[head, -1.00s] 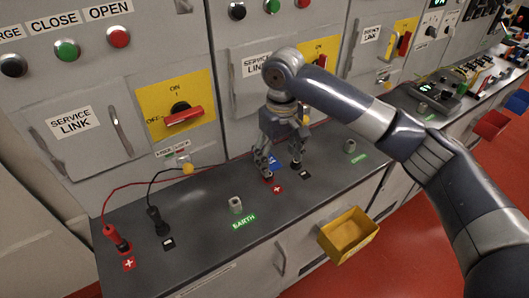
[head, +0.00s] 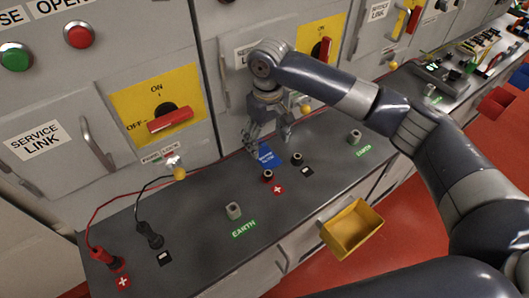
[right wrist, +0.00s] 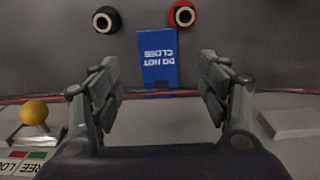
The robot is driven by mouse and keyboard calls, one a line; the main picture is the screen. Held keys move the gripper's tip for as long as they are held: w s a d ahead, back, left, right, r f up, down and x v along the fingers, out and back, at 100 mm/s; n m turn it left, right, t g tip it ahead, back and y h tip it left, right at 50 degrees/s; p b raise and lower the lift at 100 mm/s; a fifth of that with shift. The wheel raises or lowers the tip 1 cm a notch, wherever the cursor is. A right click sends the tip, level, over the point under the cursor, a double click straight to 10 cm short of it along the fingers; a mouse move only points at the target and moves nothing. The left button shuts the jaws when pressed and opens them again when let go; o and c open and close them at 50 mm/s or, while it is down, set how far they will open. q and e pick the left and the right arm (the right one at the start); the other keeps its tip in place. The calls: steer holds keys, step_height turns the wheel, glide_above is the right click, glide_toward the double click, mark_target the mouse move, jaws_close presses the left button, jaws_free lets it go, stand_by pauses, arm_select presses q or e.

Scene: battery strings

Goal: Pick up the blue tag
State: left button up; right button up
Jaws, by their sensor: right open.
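The blue tag (head: 266,156) lies on the dark bench top, just behind the red and black sockets. In the right wrist view the tag (right wrist: 157,57) shows upside-down "DO NOT CLOSE" lettering and sits ahead, between the two fingers. My right gripper (head: 268,147) is open and empty, pointing down over the bench with its fingers to either side of the tag. In the right wrist view the gripper (right wrist: 159,85) shows a clear gap between its fingers. It does not visibly touch the tag. My left gripper is not in view.
A red socket (head: 268,175) and a black socket (head: 296,159) stand close in front of the tag. A thin red cable (right wrist: 290,93) runs along the bench near the fingers. The cabinet front rises behind. A yellow bin (head: 350,229) hangs at the bench's front.

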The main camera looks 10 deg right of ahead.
mark_target(268, 158)
steer(key=shift+f, duration=0.35)
steer(key=shift+w+f, duration=0.1)
steer(key=shift+f, duration=0.25)
step_height(268, 158, down, 4)
steer(key=shift+d+r+p, duration=0.15)
steer(key=shift+r+p, duration=0.1)
steer(key=shift+p, duration=0.5)
steer(key=shift+f, duration=0.55)
arm_select(q)
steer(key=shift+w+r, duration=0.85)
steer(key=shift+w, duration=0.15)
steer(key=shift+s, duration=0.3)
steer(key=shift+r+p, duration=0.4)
steer(key=shift+p, duration=0.05)
arm_select(e)
steer(key=shift+f, duration=0.25)
